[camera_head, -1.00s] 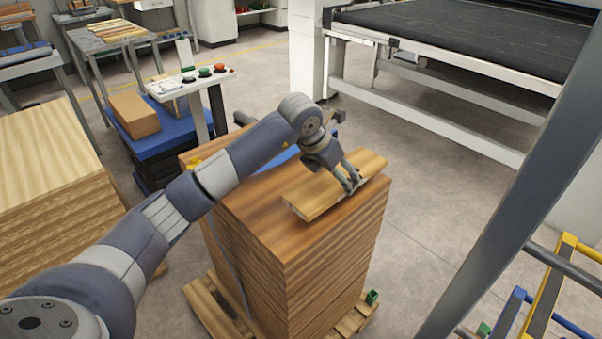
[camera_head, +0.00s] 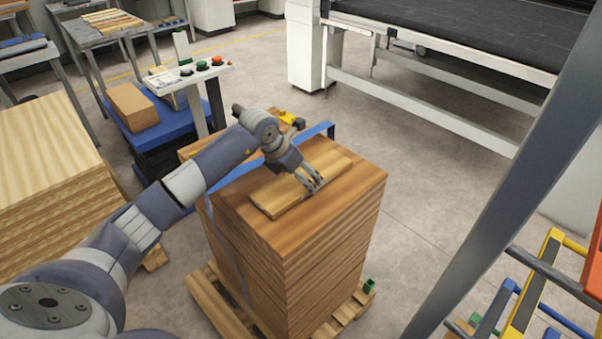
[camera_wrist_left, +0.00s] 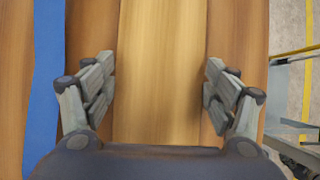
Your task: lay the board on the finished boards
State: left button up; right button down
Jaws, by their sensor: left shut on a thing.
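The board (camera_head: 283,195), a short light plank, is over the top of the tall stack of finished boards (camera_head: 345,205). It lies within the top's outline, along its long direction. It looks flat on the stack or just above it; contact is hard to tell. In the left wrist view the fingers (camera_wrist_left: 160,92) flank the pale board (camera_wrist_left: 160,60), with darker stack boards on both sides. My right gripper is not in view.
A blue strap (camera_head: 236,173) runs over the stack, left of the board. The stack stands on a wooden pallet (camera_head: 217,305). A pale board pile (camera_head: 40,150) is at left, a blue cart (camera_head: 172,122) behind.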

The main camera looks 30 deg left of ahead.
pick_arm(q)
jog(key=o, duration=1.3)
jog(key=b+v, duration=0.1)
jog(key=v, duration=1.1)
jog(key=shift+s, duration=0.1)
